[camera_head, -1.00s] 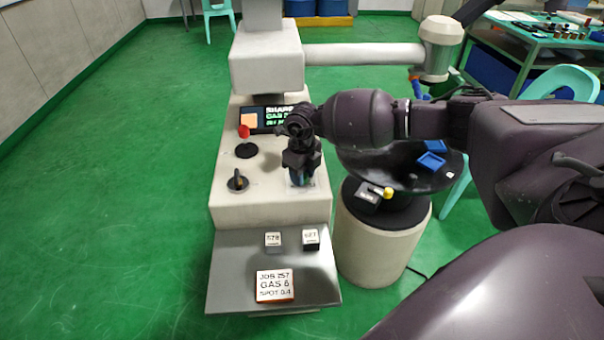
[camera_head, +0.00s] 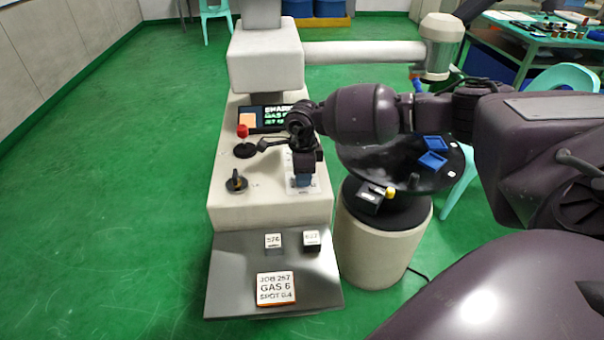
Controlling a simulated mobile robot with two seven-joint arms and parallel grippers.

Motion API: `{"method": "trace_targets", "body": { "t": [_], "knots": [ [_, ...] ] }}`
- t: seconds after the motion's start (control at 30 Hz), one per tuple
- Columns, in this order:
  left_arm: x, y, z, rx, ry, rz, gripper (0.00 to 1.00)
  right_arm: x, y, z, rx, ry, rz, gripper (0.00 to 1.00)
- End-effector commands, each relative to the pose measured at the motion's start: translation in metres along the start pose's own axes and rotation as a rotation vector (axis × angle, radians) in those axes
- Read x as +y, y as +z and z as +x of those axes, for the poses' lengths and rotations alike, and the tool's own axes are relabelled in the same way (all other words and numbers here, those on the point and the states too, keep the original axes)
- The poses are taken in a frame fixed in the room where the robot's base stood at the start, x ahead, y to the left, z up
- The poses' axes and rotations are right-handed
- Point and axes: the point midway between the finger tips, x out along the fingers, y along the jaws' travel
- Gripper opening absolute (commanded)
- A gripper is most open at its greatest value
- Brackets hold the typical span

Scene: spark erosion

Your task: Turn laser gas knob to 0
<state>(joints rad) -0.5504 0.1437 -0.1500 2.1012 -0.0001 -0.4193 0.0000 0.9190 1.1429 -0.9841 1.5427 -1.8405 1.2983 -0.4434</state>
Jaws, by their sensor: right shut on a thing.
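My right gripper (camera_head: 304,182) points down at the right side of the cream machine top (camera_head: 265,208). It is shut on a small knob, mostly hidden by the fingers, over a pale marked plate (camera_head: 316,187). I cannot read which knob it is. Left of it, a black knob with a pointer (camera_head: 237,182) stands free. A dark screen with green and white text (camera_head: 279,113), partly hidden by my arm, includes a line starting "GAS". My left gripper is out of view.
Open floor lies left.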

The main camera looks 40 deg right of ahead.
Motion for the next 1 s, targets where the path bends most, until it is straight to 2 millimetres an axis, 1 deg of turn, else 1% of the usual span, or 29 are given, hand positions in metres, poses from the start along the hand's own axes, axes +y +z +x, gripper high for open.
{"method": "trace_targets", "body": {
  "t": [0.23,0.67,0.7,0.77,0.8,0.87,1.0],
  "knots": [
    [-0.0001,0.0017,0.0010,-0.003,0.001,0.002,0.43,-0.0003,0.0003,-0.0005,-0.001,-0.001,-0.059,0.12],
    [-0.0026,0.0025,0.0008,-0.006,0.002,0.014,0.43,-0.0003,0.0003,-0.0008,-0.001,-0.001,-0.070,0.12],
    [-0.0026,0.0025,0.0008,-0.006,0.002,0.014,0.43,-0.0003,0.0003,-0.0008,-0.001,-0.001,-0.070,0.37],
    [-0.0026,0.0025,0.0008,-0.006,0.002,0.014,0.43,-0.0003,0.0002,-0.0008,-0.001,-0.001,-0.070,0.46],
    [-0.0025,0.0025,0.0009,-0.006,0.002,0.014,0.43,-0.0002,0.0002,-0.0007,-0.001,-0.001,-0.070,0.53],
    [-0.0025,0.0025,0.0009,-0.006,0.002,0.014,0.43,-0.0002,0.0002,-0.0007,-0.001,-0.001,-0.069,0.61],
    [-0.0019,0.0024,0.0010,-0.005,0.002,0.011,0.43,-0.0001,0.0001,-0.0004,-0.001,-0.001,-0.069,0.61]
  ]
}}
